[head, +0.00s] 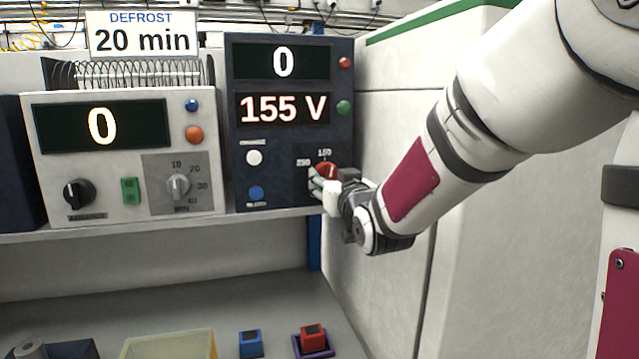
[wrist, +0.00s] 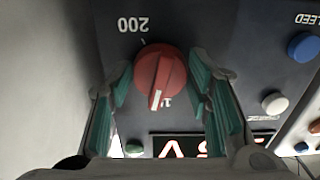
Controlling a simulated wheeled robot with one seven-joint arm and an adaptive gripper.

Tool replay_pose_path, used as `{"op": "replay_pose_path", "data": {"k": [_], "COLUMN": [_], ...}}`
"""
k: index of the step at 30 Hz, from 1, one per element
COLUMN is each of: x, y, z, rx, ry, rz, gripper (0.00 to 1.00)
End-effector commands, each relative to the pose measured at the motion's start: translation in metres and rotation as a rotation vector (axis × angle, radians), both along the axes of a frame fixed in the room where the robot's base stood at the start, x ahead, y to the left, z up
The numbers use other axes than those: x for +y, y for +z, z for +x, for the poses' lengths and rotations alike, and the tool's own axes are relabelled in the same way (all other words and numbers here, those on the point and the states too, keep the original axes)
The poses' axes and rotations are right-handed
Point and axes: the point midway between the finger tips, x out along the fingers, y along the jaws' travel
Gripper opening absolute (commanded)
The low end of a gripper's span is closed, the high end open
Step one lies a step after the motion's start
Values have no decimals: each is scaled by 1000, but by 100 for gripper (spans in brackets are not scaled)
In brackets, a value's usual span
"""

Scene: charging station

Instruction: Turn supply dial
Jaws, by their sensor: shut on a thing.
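The red supply dial (head: 326,171) is on the front of the dark blue panel, low at its right side, partly hidden by my gripper. In the wrist view, which is upside down, the round red dial (wrist: 161,78) shows between my teal-padded fingers. Its white mark points down in that view, beside a partly covered label starting with 1. The label 200 stands at the opposite side of the dial. My gripper (head: 324,184) is shut on the dial, one finger on each side. The panel's lower display (head: 283,109) reads 155 V and its upper display (head: 282,62) reads 0.
A white button (head: 254,157) and a blue button (head: 256,193) sit left of the dial. Red and green lamps are by the displays. A beige unit (head: 120,180) with its own dials stands left. A white cabinet (head: 385,120) stands close on the right. A sign reads DEFROST 20 min.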

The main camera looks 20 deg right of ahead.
Motion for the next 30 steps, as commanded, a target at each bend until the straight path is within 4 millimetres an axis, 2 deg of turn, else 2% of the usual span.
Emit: {"op": "replay_pose_path", "data": {"k": [9, 21, 22, 24, 30], "x": [2, 1, 1, 1, 1], "y": [0, 1, 1, 1, 0], "z": [0, 0, 0, 0, 0], "rx": [-19, -20, -20, -20, -20], "ry": [1, 0, 0, 0, 0], "rz": [274, 306, 306, 306, 305], "gripper": [17, 17, 52, 66, 66]}}
